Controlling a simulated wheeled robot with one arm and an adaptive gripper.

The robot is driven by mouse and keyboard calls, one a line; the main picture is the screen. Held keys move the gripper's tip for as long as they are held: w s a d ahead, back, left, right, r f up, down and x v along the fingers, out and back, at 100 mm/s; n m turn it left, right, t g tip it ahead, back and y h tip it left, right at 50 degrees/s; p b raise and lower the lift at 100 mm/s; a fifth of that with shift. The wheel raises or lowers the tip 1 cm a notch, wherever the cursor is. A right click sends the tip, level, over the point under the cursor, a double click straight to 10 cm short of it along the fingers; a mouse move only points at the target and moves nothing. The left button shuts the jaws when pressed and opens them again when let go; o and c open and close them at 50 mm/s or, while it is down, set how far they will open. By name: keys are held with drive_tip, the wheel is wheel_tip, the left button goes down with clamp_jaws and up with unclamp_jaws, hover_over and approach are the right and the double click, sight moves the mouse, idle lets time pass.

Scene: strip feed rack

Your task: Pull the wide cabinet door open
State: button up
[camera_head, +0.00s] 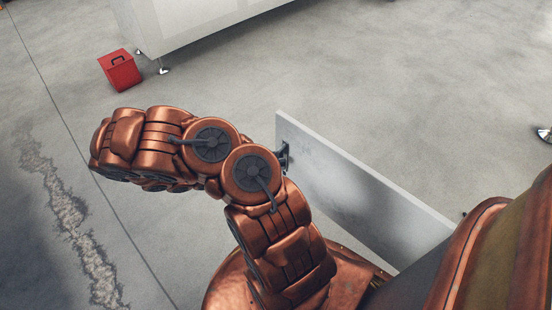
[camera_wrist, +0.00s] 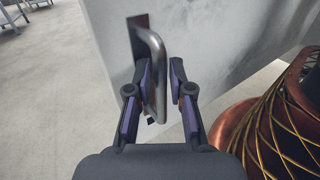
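The wide door (camera_head: 355,182) is a pale grey upright panel at centre right in the head view, reaching back towards my body. In the wrist view the door (camera_wrist: 225,30) fills the upper middle. Its handle (camera_wrist: 155,45) is a bent metal bar on a dark plate near the door's left edge. My gripper (camera_wrist: 163,82) is open, with the bar between its fingers. The left finger is close to the bar or touching it; a gap shows on the right. In the head view my arm hides most of the gripper and handle.
A red box (camera_head: 120,71) stands on the floor at upper left, beside a white cabinet (camera_head: 200,25) on feet. Open concrete floor lies beyond the door and to the left. In the wrist view, my copper body is close at lower right, near the door.

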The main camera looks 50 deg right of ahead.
drive_tip(key=v, duration=1.2)
drive_tip(key=shift+r, duration=0.1)
idle(0.5)
drive_tip(key=s+a+r+m+t+y+p, duration=0.1)
drive_tip(key=s+r+m+y+p, duration=0.3)
drive_tip(key=r, duration=0.6)
drive_tip(key=s+a+r+m+y+p, duration=0.1)
drive_tip(key=r+p, duration=0.6)
drive_tip(key=r, duration=0.3)
drive_tip(key=s+a+r+m+t+y+p, duration=0.1)
drive_tip(key=s+r+m+y+p, duration=0.3)
drive_tip(key=r, duration=0.6)
drive_tip(key=s+a+r+t+y+p, duration=0.1)
drive_tip(key=s+a+r+t+p, duration=0.1)
drive_tip(key=a+r+p, duration=0.3)
drive_tip(key=s+a+r+t+y+p, duration=0.2)
drive_tip(key=s+a+r+t+p, duration=0.1)
drive_tip(key=r+p, duration=0.5)
drive_tip(key=s+a+r+m+t+y+p, duration=0.1)
drive_tip(key=s+a+r+t+p, duration=0.1)
drive_tip(key=a+r+p, duration=0.4)
wheel_tip(320, 180, up, 5)
drive_tip(key=shift+s+a+f+t+y+p, duration=0.15)
drive_tip(key=shift+s+a+t+y+p, duration=0.2)
drive_tip(key=shift+p, duration=0.3)
drive_tip(key=shift+d, duration=0.1)
